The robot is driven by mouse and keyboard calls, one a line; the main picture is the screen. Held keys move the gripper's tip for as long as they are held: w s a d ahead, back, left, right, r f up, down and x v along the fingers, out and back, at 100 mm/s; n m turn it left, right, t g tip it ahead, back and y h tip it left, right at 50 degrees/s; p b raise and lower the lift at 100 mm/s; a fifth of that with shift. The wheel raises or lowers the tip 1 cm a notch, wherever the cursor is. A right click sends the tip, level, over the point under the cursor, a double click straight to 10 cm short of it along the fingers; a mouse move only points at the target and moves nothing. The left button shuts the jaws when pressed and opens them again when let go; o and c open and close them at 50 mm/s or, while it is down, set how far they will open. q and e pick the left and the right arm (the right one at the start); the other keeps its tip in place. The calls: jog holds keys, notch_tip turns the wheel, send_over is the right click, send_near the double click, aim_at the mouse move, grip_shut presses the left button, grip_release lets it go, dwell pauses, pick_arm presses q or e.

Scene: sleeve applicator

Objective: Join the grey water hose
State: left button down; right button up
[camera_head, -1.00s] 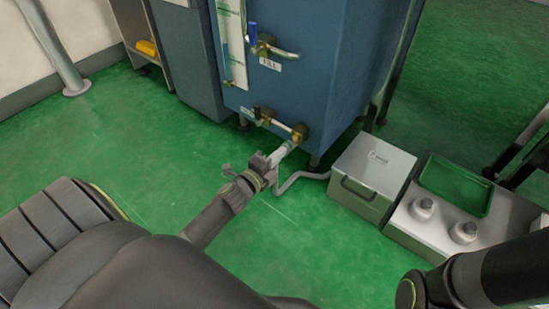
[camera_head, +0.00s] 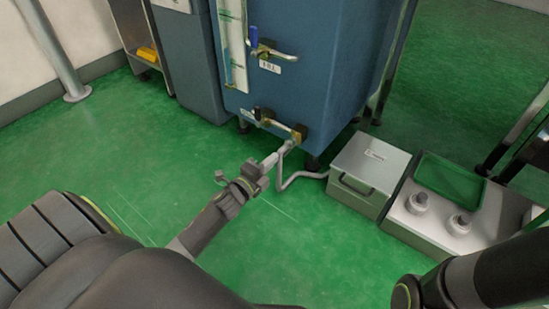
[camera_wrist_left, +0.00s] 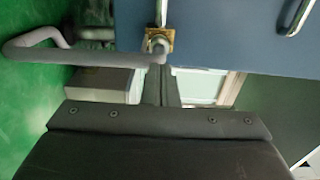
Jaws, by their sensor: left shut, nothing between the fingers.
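The grey water hose (camera_head: 285,180) rises from the floor beside a metal box, and its upper end meets the brass outlet (camera_head: 300,131) low on the blue tank. In the left wrist view the hose (camera_wrist_left: 75,55) bends in from the left and meets the square brass fitting (camera_wrist_left: 165,36). I cannot tell how tightly they are joined. My left gripper (camera_head: 279,155) is shut and empty, its tips just short of the hose end. In the wrist view its fingers (camera_wrist_left: 160,70) are together below the fitting. My right gripper is out of view.
Green floor (camera_head: 140,160) is clear at left.

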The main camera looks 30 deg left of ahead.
pick_arm(q)
jog(key=s, duration=0.8)
jog(key=shift+s+a, duration=0.2)
jog(key=shift+a, duration=0.2)
